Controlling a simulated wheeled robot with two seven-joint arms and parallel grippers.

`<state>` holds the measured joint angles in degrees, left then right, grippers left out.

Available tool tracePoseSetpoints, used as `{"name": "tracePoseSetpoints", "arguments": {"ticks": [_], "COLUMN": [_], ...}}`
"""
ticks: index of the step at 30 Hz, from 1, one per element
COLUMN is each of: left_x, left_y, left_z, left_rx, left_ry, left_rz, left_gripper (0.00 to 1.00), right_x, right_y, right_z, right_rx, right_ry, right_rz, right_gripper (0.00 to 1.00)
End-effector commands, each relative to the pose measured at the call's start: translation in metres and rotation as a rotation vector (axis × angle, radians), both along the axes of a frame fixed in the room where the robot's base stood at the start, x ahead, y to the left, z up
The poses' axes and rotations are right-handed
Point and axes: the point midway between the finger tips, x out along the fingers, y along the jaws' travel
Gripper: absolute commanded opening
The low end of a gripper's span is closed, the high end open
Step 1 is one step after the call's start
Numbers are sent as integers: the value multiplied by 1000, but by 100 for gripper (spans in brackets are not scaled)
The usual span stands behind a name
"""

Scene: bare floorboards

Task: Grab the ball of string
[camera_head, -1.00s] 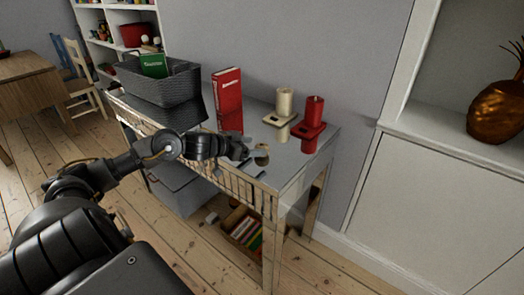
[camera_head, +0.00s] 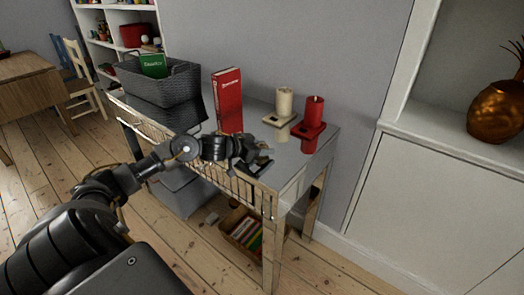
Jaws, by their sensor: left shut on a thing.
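My left gripper (camera_head: 262,162) is over the front part of the grey table top, between the red book and the table's front edge. It is shut on the ball of string, which the dark fingers hide almost wholly in this view. I cannot tell whether the ball touches the table top. My right gripper is not in view.
The narrow table (camera_head: 290,178) holds a grey woven basket (camera_head: 183,83) with a green book (camera_head: 153,65), an upright red book (camera_head: 228,102), a cream candle (camera_head: 284,101) and a red candle (camera_head: 314,109) on holders. A crate of books (camera_head: 236,223) stands below.

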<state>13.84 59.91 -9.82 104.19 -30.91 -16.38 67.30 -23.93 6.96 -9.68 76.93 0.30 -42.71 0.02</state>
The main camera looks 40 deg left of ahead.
Motion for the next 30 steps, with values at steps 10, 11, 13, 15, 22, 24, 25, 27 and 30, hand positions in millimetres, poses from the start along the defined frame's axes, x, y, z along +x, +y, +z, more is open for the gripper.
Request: {"name": "tracePoseSetpoints", "arguments": {"ticks": [10, 11, 13, 15, 22, 24, 25, 27, 30], "left_x": [0, 0, 0, 0, -11, -22, -27, -39, -49], "left_y": [0, 0, 0, 0, 12, 23, 27, 38, 48], "left_z": [2, 3, 7, 13, 51, 68, 76, 95, 94], "left_rx": [0, 1, 1, 1, 7, 9, 11, 11, 2], "left_ry": [-1, -1, -2, -3, -1, 0, 0, 3, 8], "left_rz": [1, 1, 1, -1, 1, 1, -1, -2, 0], "left_gripper": [19, 19, 19, 19, 19, 19, 19, 19, 19], "right_x": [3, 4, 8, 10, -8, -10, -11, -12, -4], "right_y": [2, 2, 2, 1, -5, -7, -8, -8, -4], "right_z": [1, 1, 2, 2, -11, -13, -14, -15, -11], "right_rx": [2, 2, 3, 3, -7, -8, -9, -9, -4], "right_ry": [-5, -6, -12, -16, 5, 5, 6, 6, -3], "right_rz": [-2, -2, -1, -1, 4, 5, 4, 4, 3], "right_gripper": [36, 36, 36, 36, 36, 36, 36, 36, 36]}}
